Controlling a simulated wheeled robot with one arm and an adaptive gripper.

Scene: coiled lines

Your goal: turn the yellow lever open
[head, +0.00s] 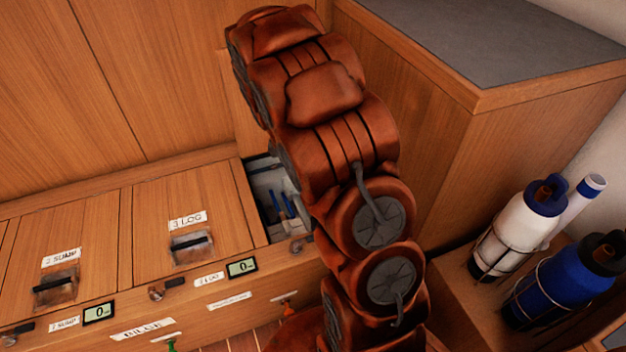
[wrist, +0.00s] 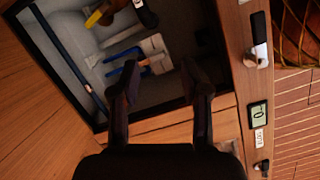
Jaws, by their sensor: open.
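The yellow lever (wrist: 98,15) shows at the top of the wrist view, inside an open compartment (wrist: 75,30) in the wooden bench. A dark fitting (wrist: 146,14) is beside it, and the picture's top edge may cut part of it off. My gripper (wrist: 160,75) is open over the compartment's near edge. Its two dark fingers are apart with nothing held between them, and the lever is beyond them to the upper left. In the head view my arm covers the gripper, and I cannot make out the lever.
A tall cabinet (head: 500,130) is at right, with white (head: 515,235) and blue (head: 560,290) bottles in racks.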

